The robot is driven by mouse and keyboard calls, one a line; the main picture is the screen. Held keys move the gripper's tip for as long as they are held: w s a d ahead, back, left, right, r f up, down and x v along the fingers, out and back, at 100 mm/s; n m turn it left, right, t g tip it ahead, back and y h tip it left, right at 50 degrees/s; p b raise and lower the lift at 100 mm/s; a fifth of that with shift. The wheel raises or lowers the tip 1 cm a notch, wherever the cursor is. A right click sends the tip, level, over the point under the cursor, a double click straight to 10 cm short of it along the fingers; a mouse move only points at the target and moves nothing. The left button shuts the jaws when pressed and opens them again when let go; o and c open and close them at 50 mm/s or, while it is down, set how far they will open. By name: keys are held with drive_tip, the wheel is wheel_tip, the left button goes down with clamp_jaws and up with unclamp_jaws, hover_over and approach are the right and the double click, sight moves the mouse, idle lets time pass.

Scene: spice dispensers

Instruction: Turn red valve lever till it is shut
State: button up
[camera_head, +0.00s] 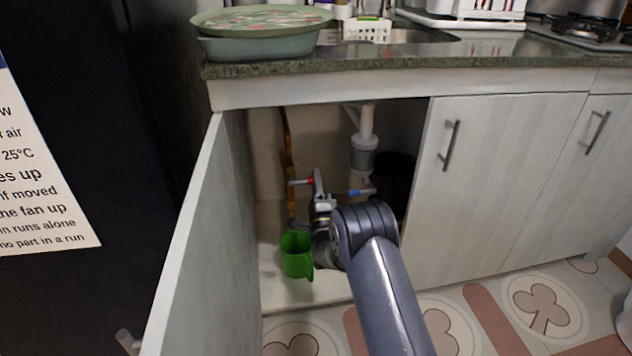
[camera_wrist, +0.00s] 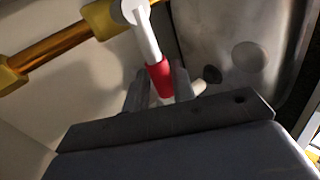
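In the head view, my gripper (camera_head: 319,182) reaches into the cabinet just right of the red lever, and my arm covers part of the space below.
A blue-handled lever (camera_head: 360,191) is right of my gripper. A drain pipe (camera_head: 364,150) hangs behind. The open cabinet door (camera_head: 195,240) bounds the left, and a yellow pipe (camera_wrist: 60,45) runs beside the valve.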

drive_tip(key=p+v, duration=0.3)
drive_tip(key=v, duration=0.8)
drive_tip(key=shift+w+a+r, duration=0.1)
drive_tip(key=shift+w+r, duration=0.05)
drive_tip(key=b+x, duration=0.3)
drive_tip(key=x, duration=0.7)
drive_tip(key=shift+w+r, duration=0.3)
drive_tip(key=shift+r+n+y, duration=0.1)
drive_tip(key=shift+n+y, duration=0.3)
drive_tip(key=shift+n, duration=0.2)
